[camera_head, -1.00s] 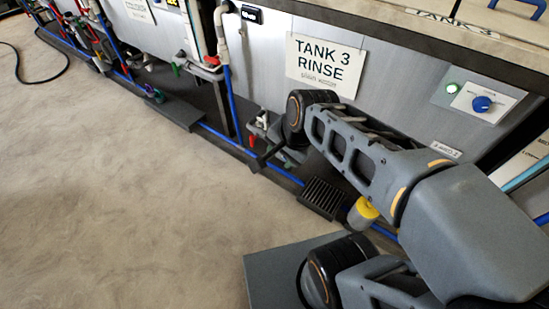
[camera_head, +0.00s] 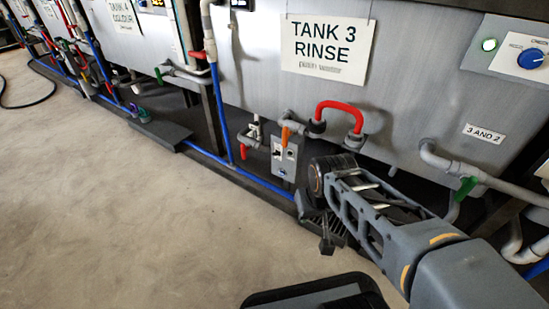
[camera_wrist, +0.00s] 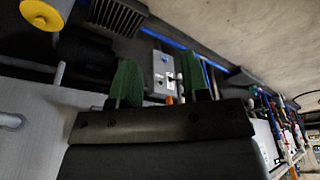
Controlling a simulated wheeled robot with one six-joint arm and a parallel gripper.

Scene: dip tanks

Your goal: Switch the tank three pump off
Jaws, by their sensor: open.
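The box also shows in the wrist view (camera_wrist: 163,74), beyond my fingers. Its switch position is too small to tell. A panel with a blue knob (camera_head: 530,59) and a lit lamp (camera_head: 489,44) is at the upper right; its label is unreadable. My gripper (camera_wrist: 159,78) is open and empty, with green fingertips apart. In the head view my arm reaches low to the right of the box.
A red curved pipe handle (camera_head: 340,107) and an orange-handled valve (camera_head: 285,136) are close above the box. A pipe with a green valve (camera_head: 466,188) is to the right. A blue pipe (camera_head: 223,110) runs down at the left.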

